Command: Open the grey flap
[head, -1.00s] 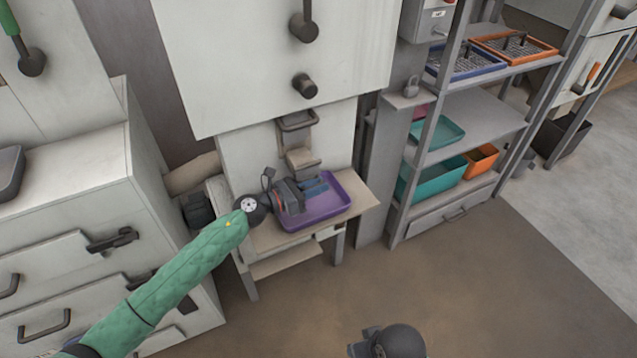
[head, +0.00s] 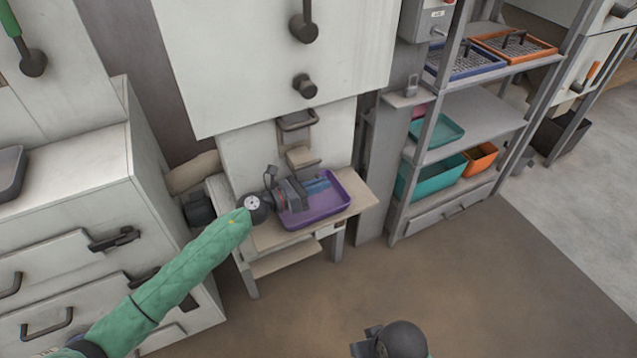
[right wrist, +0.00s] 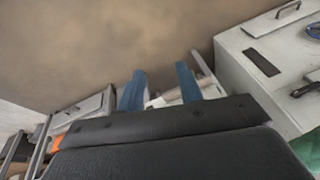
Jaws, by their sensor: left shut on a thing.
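The grey flap (head: 299,134) is on the front of the white bagger, with a dark bar handle (head: 297,121) at its top and a small pale spout (head: 303,157) below. It looks closed. A purple tray (head: 325,212) sits on the small table under the spout. My left gripper (head: 320,184) reaches in from the left, its blue fingers at the tray, below the flap. It is shut on the tray, though the contact is partly hidden. My right gripper (right wrist: 160,70) is open and empty in the right wrist view, pointing over the floor, away from the flap.
The small table (head: 359,192) has bare top to the tray's right. A grey shelf rack (head: 475,115) with teal bins (head: 420,180) and an orange bin (head: 482,158) stands to the right. White drawers (head: 70,190) stand at left. The brown floor (head: 440,270) is clear in front.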

